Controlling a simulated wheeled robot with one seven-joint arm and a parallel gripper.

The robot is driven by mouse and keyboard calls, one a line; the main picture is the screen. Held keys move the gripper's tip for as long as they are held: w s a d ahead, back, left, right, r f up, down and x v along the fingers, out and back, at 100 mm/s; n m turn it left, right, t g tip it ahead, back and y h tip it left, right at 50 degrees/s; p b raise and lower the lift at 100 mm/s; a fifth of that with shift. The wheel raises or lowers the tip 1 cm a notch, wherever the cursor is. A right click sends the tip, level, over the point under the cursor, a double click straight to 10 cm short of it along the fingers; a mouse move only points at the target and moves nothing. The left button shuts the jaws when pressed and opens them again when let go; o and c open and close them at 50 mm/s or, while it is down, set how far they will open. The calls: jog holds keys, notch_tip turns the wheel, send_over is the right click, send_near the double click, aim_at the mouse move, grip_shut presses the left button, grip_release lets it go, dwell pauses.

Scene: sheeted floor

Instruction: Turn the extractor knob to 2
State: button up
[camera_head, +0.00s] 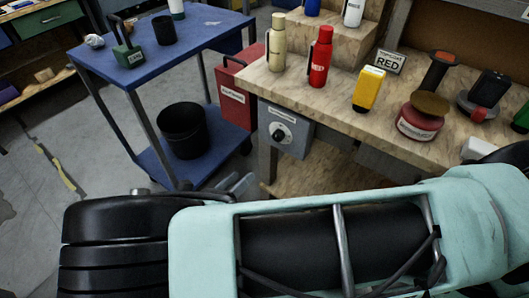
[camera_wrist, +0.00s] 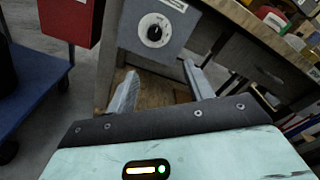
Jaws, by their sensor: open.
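The extractor knob (camera_head: 280,135) is a round black knob on a grey box (camera_head: 296,146) fixed to the workbench's left end. In the head view my gripper (camera_head: 238,187) shows partly behind my arm, left of and below the box.
A red box (camera_head: 238,97) hangs left of the grey box. A blue cart (camera_head: 92,62) with a black bin (camera_head: 183,130) stands further left. The wooden bench (camera_head: 345,112) carries flasks, a yellow container and a red tin.

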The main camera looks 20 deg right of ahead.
jog(key=p, duration=0.2)
send_near(276, 138)
jog(key=shift+n+t, duration=0.4)
jog(key=x, duration=0.8)
jog(key=shift+d+f, duration=0.2)
jog(key=shift+d, duration=0.05)
jog(key=c, duration=1)
